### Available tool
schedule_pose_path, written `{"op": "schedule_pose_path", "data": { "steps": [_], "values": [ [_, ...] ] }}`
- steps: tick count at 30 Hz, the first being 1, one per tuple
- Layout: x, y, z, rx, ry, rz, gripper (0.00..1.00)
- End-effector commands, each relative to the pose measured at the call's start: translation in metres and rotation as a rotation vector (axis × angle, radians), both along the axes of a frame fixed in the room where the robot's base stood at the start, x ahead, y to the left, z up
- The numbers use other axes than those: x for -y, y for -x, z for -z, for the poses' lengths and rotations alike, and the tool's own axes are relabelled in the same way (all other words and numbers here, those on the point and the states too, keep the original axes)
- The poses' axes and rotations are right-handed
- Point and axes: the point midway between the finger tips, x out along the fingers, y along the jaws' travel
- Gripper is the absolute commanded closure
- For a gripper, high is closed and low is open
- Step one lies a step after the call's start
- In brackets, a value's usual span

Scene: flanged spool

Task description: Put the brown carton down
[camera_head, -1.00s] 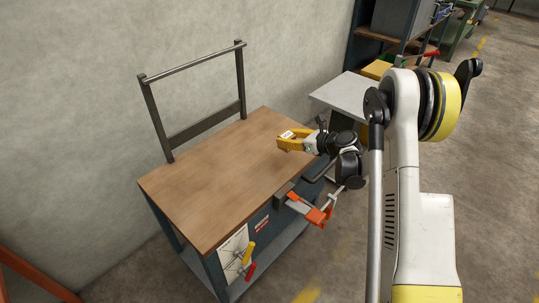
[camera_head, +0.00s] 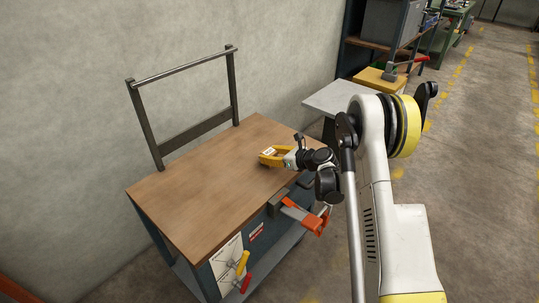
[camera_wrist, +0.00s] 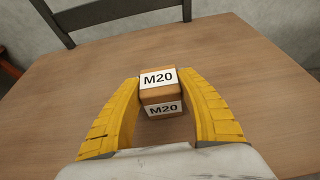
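The brown carton (camera_wrist: 160,98) is small and carries white labels reading M20. In the wrist view it sits between the two yellow fingers of my gripper (camera_wrist: 162,85), which appear to press on its sides near the tips. In the head view my gripper (camera_head: 268,157) is over the right part of the wooden bench top, with the carton's white label (camera_head: 269,151) showing between the fingers. The carton looks upright and close to the wood (camera_head: 195,197). I cannot tell whether its bottom touches, as the fingers hide part of it.
A dark metal frame (camera_head: 183,132) stands along the bench's back edge. The bench top around the carton is clear.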

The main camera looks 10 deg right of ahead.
Motion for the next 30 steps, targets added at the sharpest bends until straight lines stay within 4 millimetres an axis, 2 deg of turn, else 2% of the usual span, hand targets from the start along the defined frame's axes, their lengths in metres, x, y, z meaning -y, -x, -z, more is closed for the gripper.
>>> {"op": "schedule_pose_path", "data": {
  "steps": [1,2,14,24,30],
  "values": [
    [0.0,0.0,0.0,0.0,0.0,0.0,0.42],
    [0.0,0.0,0.0,0.0,0.0,0.0,0.37],
    [0.003,0.004,-0.006,0.0,0.0,0.001,0.37],
    [0.042,0.057,-0.036,0.0,0.0,0.003,0.37],
    [0.06,0.082,-0.047,0.0,0.0,0.002,0.37]
  ]
}}
